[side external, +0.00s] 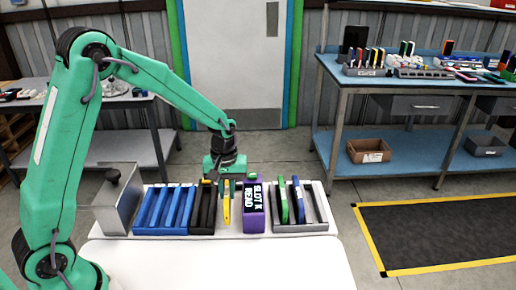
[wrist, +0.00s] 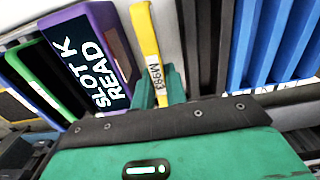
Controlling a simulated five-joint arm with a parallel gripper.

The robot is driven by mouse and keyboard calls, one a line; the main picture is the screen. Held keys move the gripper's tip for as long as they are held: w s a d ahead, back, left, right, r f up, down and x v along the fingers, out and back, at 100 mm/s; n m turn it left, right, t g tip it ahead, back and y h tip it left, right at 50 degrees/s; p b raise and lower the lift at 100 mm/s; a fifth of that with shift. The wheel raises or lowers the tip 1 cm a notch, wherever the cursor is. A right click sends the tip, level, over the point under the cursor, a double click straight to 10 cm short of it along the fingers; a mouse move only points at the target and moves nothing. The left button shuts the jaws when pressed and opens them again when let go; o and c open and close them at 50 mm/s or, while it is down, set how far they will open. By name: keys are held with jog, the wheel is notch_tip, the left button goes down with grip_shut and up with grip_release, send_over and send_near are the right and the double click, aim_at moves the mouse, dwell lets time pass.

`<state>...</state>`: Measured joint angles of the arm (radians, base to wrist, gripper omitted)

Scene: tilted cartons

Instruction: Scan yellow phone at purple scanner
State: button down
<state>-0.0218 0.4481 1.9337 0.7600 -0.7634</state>
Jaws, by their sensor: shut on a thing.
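The yellow phone (side external: 227,212) is upright and narrow, held between the green fingers of my gripper (side external: 227,187). In the wrist view the yellow phone (wrist: 147,38) carries a small label, and the fingers of my gripper (wrist: 160,88) are shut on its near end. The purple scanner (side external: 254,222) stands just right of the phone, with a dark display reading "SLOT K READ". In the wrist view the purple scanner (wrist: 119,35) is left of the phone, with a visible gap. Whether the phone's lower end touches the surface is not clear.
Left of the phone stand a black slotted rack (side external: 203,221) and a blue slotted rack (side external: 160,230). Right of the scanner, a grey rack (side external: 305,227) holds a green phone (side external: 283,203) and a blue phone (side external: 298,200). The white table front (side external: 220,265) is clear.

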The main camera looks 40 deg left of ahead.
jog(key=shift+r, duration=0.1)
jog(key=shift+r, duration=2.95)
